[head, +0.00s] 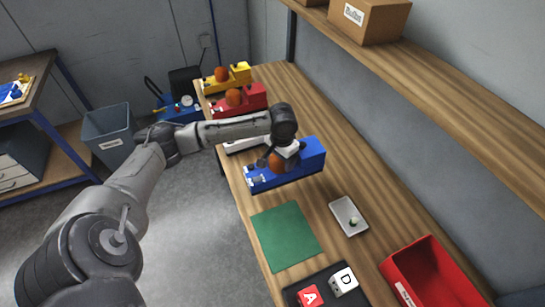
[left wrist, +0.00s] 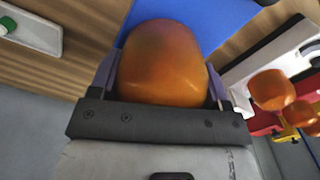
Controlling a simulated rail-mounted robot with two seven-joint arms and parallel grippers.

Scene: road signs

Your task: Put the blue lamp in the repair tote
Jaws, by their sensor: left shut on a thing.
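The blue lamp (head: 308,161) is a long blue block with an orange dome, over the middle of the workbench in the head view. My left gripper (head: 277,158) is shut on its orange dome from above. In the left wrist view the dome of the blue lamp (left wrist: 163,55) fills the space between the two fingers. I cannot tell whether the lamp's base touches the bench. A red tote (head: 440,276) with a white label stands at the lower right; its label is too small to read, so I cannot confirm it is the repair tote. My right gripper is out of view.
White (head: 238,146), red (head: 240,100) and yellow (head: 228,76) lamps stand farther back on the bench (head: 325,115). A green mat (head: 286,236), a small grey tray (head: 348,216) and a black tray with lettered blocks (head: 327,289) lie in front. A labelled grey bin (head: 107,135) stands on the floor.

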